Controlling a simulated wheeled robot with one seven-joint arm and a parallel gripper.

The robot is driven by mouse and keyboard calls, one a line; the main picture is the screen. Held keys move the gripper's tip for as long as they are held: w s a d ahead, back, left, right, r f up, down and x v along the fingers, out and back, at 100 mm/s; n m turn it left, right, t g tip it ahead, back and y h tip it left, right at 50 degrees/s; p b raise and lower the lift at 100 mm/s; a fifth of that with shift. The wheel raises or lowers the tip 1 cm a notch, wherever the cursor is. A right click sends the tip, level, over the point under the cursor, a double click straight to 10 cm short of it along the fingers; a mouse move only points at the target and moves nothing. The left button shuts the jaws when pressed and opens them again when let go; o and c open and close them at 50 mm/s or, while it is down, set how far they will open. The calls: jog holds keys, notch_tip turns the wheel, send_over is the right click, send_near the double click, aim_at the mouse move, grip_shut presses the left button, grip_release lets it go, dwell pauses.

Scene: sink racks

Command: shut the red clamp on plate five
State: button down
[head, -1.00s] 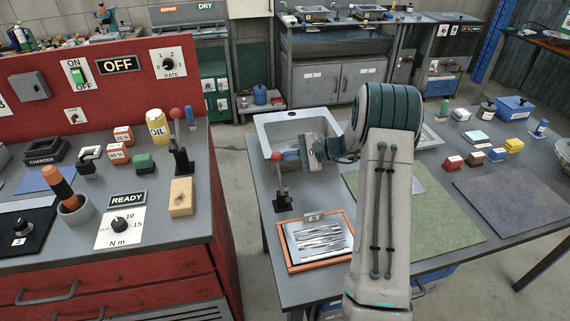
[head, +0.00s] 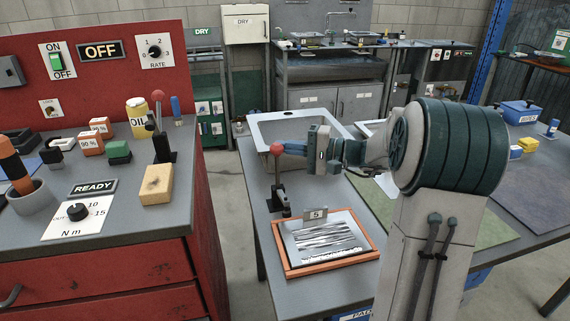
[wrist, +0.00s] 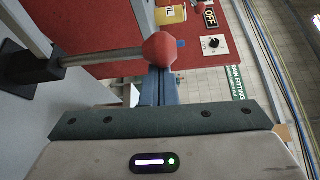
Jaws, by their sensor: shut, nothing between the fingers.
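A clamp with a red knob (head: 277,150) on an upright dark lever stands on a black base (head: 280,200) at the left edge of the sink bench. It stands beside the orange-framed plate (head: 278,262) with a tag reading 5 (head: 316,214). My gripper (head: 288,148) is shut and empty, its blue fingertips at the right side of the red knob. In the wrist view the knob (wrist: 159,50) is just ahead of the blue fingers (wrist: 159,90), and the metal lever runs left from it. I cannot tell whether the fingertips touch the knob.
A sink basin (head: 262,118) lies behind the clamp. A second red-knobbed lever (head: 158,96) stands on the left bench by a wooden block (head: 156,186). A floor gap separates the benches. Green (head: 480,222) and grey mats lie on the right.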

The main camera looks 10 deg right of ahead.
jog(key=shift+s+n+t+y+b, duration=0.55)
jog(key=shift+s+n+b, duration=1.05)
jog(key=shift+b, duration=2)
jog(key=shift+s+r+y, duration=0.1)
jog(key=shift+y, duration=0.15)
jog(key=b+v, duration=0.1)
jog(key=v, duration=0.9)
jog(key=shift+r, duration=0.15)
